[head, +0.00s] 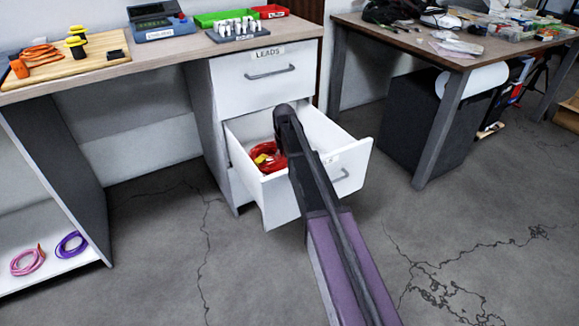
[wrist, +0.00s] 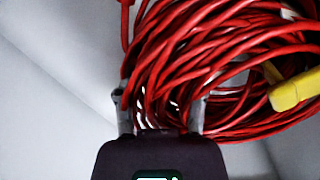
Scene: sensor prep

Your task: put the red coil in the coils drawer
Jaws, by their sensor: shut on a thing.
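The red coil (head: 268,161) is inside the open drawer (head: 322,128) below the one labelled LEADS. The coil has a yellow part (wrist: 294,90) at its right in the wrist view. My gripper reaches down into the drawer from the front and hides part of the coil in the head view. In the wrist view my gripper (wrist: 161,108) has its two fingers on either side of a bundle of the red coil's strands and is shut on them. The drawer's front label is mostly hidden by my arm.
The LEADS drawer (head: 265,75) above is closed. The workbench (head: 170,58) holds a wooden board, a blue device and green and red trays. Pink (head: 28,261) and purple (head: 71,245) coils lie on a low shelf at left. A second table (head: 455,50) stands at right. The floor in front is clear.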

